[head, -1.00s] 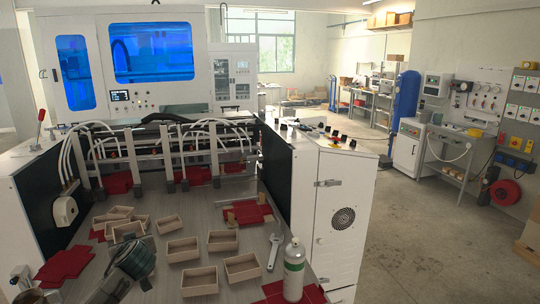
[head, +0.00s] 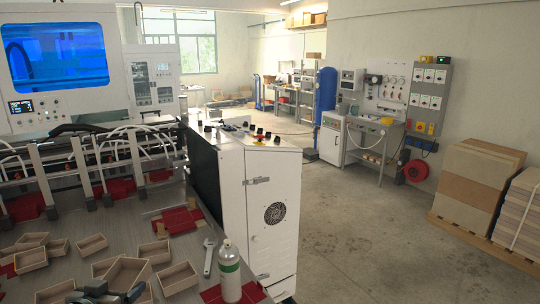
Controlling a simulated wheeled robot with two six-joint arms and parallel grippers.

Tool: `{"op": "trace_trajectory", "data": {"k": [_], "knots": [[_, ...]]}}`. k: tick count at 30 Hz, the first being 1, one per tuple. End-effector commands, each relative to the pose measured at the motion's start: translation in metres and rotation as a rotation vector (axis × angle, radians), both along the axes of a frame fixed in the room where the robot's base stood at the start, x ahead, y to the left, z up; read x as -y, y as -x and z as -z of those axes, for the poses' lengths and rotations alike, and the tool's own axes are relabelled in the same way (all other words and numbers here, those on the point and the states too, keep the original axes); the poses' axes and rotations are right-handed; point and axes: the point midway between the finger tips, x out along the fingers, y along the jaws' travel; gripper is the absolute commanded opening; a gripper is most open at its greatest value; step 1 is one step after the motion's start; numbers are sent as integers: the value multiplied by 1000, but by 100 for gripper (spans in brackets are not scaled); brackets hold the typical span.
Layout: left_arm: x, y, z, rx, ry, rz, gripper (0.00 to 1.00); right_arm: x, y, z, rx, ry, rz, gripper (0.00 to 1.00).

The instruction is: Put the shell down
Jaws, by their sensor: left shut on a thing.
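My left gripper (head: 106,289) shows at the bottom left edge, dark and partly cut off by the frame. It is shut on a shell (head: 124,268), an open tan box that looks larger than those around it. The gripper hides its near side, and I cannot tell whether it touches the table. Other tan shells lie loose on the grey table (head: 130,225): one (head: 92,244) beyond it, one (head: 155,251) to its right, and one (head: 177,279) near the bottle. My right gripper is not in view.
The machine's hoses and bars (head: 80,165) cross the back. A white cabinet (head: 265,205) borders the table's right side.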

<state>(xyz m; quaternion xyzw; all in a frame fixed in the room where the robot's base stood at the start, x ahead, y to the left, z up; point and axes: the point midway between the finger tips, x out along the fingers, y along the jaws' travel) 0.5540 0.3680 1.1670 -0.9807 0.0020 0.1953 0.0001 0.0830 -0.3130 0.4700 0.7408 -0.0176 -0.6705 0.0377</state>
Motion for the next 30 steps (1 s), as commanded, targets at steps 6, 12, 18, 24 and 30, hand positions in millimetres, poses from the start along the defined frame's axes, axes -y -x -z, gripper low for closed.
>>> {"op": "trace_trajectory", "data": {"k": [6,12,18,24,30], "knots": [[36,0,16,2,12,-2,54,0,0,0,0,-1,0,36],[70,0,26,0,12,-3,54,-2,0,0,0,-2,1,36],[106,0,32,1,12,-4,54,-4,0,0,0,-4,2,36],[139,0,33,0,10,-4,54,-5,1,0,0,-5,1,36],[166,0,30,0,8,-4,54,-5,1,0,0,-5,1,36]]}}
